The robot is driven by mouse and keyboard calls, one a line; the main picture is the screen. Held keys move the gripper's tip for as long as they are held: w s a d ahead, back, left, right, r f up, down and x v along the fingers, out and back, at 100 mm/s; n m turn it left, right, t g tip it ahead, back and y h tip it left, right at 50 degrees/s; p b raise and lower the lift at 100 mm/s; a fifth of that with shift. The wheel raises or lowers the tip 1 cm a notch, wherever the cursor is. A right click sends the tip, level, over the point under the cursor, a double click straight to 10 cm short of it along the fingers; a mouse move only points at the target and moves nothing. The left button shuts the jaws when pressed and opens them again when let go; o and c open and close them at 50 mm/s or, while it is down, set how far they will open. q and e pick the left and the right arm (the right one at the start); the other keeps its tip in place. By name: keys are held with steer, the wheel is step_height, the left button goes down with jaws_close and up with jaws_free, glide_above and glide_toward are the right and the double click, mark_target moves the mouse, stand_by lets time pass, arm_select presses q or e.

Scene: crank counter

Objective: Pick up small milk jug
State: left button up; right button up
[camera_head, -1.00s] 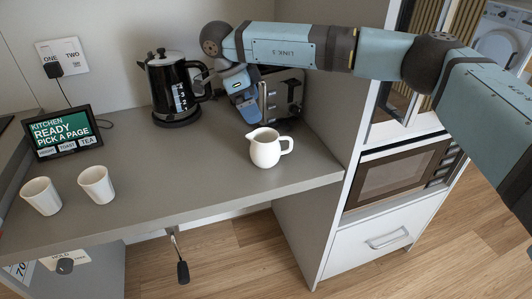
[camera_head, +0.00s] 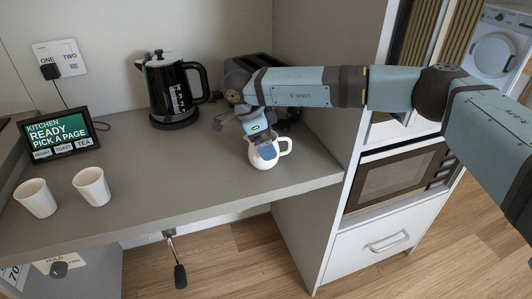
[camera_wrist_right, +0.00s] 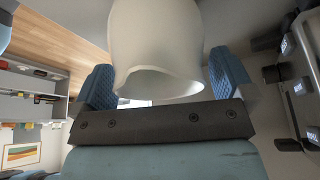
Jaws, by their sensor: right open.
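The small white milk jug (camera_head: 262,164) stands upright near the front edge of the grey counter, with its handle to the right. My right gripper (camera_head: 262,146) has come down over it, partly hiding its rim and body in the head view. In the right wrist view the jug (camera_wrist_right: 155,45) fills the top middle, between the two blue fingertip pads of my open right gripper (camera_wrist_right: 165,82). Gaps show between the pads and the jug, so it is not clamped. My left gripper is not in view.
A black kettle (camera_head: 170,92) and a dark toaster (camera_head: 248,63) stand behind the jug. Two white cups (camera_head: 92,186) and a small screen (camera_head: 58,133) are on the left. A tall cabinet wall (camera_head: 325,110) bounds the counter on the right. The counter's middle is clear.

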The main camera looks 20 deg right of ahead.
steer(key=c, duration=0.9)
